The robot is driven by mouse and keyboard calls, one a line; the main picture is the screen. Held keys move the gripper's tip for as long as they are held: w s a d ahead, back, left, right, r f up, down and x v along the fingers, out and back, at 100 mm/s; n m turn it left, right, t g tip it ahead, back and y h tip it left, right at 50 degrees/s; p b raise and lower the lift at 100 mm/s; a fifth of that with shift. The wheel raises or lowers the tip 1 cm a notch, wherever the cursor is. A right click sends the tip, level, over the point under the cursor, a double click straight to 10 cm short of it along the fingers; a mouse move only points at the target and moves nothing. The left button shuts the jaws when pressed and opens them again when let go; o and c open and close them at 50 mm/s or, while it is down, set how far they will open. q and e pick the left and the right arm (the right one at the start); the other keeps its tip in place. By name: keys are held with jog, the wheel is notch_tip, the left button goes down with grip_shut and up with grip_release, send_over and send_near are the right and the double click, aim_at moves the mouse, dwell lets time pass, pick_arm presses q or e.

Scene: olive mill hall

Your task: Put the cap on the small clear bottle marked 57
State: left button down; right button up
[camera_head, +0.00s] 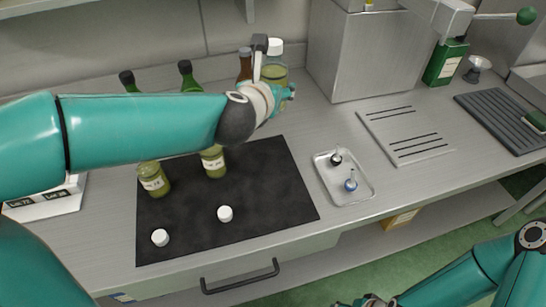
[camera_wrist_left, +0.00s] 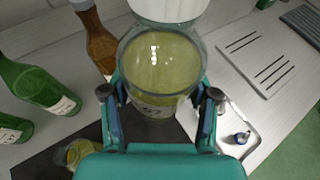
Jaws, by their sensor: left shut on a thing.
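My left gripper (camera_head: 284,92) is shut on a clear bottle (camera_head: 273,72) of yellow-green oil at the back of the counter. In the left wrist view the same bottle (camera_wrist_left: 160,62) stands between both fingers; its label seems to end in 7, the first digit unclear. A white cap (camera_head: 276,47) is at the top of this bottle; whether it is fully seated I cannot tell. Two loose white caps, one at left (camera_head: 160,237) and one at right (camera_head: 224,213), lie on the dark mat (camera_head: 270,190). My right gripper (camera_head: 372,300) is partly cut off at the bottom edge.
Two small oil bottles, at left (camera_head: 153,179) and right (camera_head: 213,163), stand on the mat. Green bottles (camera_head: 187,77) and a brown bottle (camera_head: 245,65) stand at the back. A metal tray (camera_head: 353,196) holds two small items. A slotted plate (camera_head: 405,135) lies right.

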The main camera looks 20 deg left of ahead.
pick_arm(q)
jog(key=shift+f+b, duration=2.35)
jog(key=shift+f, duration=5.05)
jog(key=shift+s+f, duration=0.1)
jog(key=shift+f, duration=0.05)
notch_tip(320, 180, down, 4)
jog(key=shift+f+b, duration=0.1)
jog(key=shift+b, duration=0.2)
jog(key=shift+c, duration=1.5)
grip_release()
jog(key=b+v, duration=0.1)
jog(key=v, duration=1.1)
jog(key=shift+s+b, duration=0.1)
jog(key=shift+b, duration=0.25)
